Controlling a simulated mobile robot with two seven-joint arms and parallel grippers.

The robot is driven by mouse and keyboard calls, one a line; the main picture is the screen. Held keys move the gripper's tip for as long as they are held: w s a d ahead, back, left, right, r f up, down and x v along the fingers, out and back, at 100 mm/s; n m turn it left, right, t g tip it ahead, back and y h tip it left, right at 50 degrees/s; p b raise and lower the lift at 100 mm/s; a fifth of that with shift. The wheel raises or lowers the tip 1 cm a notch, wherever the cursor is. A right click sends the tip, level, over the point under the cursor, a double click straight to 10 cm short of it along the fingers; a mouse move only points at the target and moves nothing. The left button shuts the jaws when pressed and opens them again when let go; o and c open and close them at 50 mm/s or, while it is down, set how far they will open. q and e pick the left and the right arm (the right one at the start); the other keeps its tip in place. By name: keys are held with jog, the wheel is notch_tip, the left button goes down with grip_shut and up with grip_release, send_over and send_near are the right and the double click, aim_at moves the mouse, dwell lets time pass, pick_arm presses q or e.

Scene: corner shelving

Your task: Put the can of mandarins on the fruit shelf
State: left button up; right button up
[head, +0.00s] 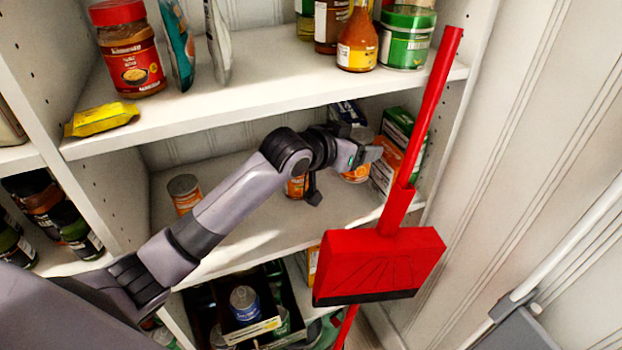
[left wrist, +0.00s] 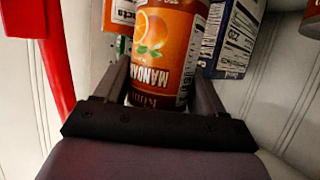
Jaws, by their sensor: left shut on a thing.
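The can of mandarins (left wrist: 165,45) has an orange label with fruit on it and appears upside down in the left wrist view. My left gripper (head: 347,174) is shut on it, with one dark finger on each side. In the head view the can (head: 357,174) shows partly behind the gripper, at the right part of the middle shelf (head: 250,235). I cannot tell whether it touches the shelf. No label shows which shelf is the fruit shelf. My right gripper is not in view.
A red dustpan (head: 380,265) with a long handle stands in front of the shelf's right side. Boxes (head: 398,128) stand beside the can. Another orange can (head: 184,193) is at the left, and one (head: 297,186) shows behind my arm.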

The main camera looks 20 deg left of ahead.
pick_arm(q)
notch_tip(320, 180, down, 9)
jog(key=shift+r, duration=0.2)
dwell(0.3)
jog(key=o, duration=1.3)
jog(key=shift+f, duration=0.2)
jog(key=shift+r, duration=0.15)
jog(key=v, duration=1.2)
